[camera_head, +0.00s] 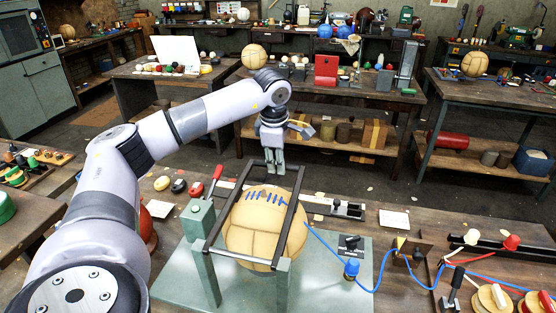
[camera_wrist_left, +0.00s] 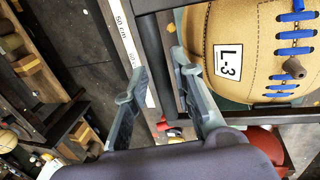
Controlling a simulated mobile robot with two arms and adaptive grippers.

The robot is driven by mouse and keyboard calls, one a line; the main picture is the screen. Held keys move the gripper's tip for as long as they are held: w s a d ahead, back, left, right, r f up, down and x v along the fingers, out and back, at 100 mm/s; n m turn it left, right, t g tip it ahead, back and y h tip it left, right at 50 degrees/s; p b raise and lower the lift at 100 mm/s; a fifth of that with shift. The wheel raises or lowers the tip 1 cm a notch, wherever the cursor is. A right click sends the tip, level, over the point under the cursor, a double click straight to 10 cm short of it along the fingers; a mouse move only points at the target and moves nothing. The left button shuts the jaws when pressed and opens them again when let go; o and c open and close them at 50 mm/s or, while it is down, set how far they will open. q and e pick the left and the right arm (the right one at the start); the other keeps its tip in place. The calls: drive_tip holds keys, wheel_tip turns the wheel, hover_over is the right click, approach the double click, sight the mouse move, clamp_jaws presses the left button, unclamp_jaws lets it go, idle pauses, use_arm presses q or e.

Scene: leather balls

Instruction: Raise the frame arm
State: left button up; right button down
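The frame arm (camera_head: 229,213) is a dark rectangular bar frame. It lies around the top of a tan laced leather ball (camera_head: 262,228), between grey-green posts (camera_head: 204,262). My left gripper (camera_head: 274,168) points down at the far crossbar of the frame. In the left wrist view its two fingers (camera_wrist_left: 162,100) stand apart, with a dark frame bar (camera_wrist_left: 166,62) showing between them. I cannot tell whether they touch the bar. My right gripper is in neither view.
A red-handled lever (camera_head: 215,180) stands left of the frame. A ruler strip (camera_wrist_left: 128,40) lies by the frame. Another bench (camera_head: 320,88) stands behind with a red box (camera_head: 326,70).

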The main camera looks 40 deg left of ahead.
use_arm(q)
clamp_jaws()
idle(0.4)
